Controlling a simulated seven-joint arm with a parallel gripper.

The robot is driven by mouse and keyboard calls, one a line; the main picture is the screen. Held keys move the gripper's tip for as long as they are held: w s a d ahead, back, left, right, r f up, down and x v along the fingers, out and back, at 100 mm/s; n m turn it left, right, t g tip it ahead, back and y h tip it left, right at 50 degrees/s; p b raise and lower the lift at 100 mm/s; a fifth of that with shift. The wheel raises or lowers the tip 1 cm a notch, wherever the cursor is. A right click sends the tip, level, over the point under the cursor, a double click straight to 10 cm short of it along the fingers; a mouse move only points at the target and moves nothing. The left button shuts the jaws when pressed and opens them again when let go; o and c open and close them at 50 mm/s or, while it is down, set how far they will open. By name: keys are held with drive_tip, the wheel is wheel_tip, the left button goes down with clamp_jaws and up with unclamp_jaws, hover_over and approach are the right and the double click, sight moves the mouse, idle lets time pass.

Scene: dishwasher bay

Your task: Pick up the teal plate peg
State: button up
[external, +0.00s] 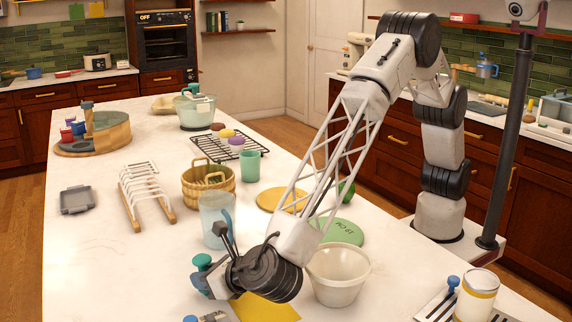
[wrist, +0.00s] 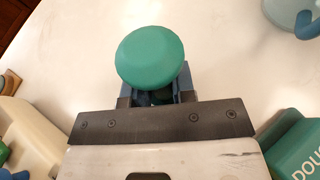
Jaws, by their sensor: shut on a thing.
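The teal plate peg has a round, smooth teal head (wrist: 150,57), seen from above in the wrist view. Its lower part is hidden behind the head and the jaws. In the external view the teal head (external: 202,261) shows at the front of the white counter, left of my wrist. My gripper (wrist: 156,97) is shut around the peg just below the head; in the external view my gripper (external: 207,279) is partly hidden by the wrist. I cannot tell whether the peg is clear of the counter.
A clear pitcher (external: 215,218) with a blue handle stands just behind my gripper. A cream bowl (external: 338,275) and a green round lid (external: 339,232) are to the right. A yellow flat piece (external: 265,308) lies under the wrist. The counter's left front is clear.

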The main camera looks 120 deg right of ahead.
sight(202, 256)
drive_tip(key=shift+r, duration=4.9)
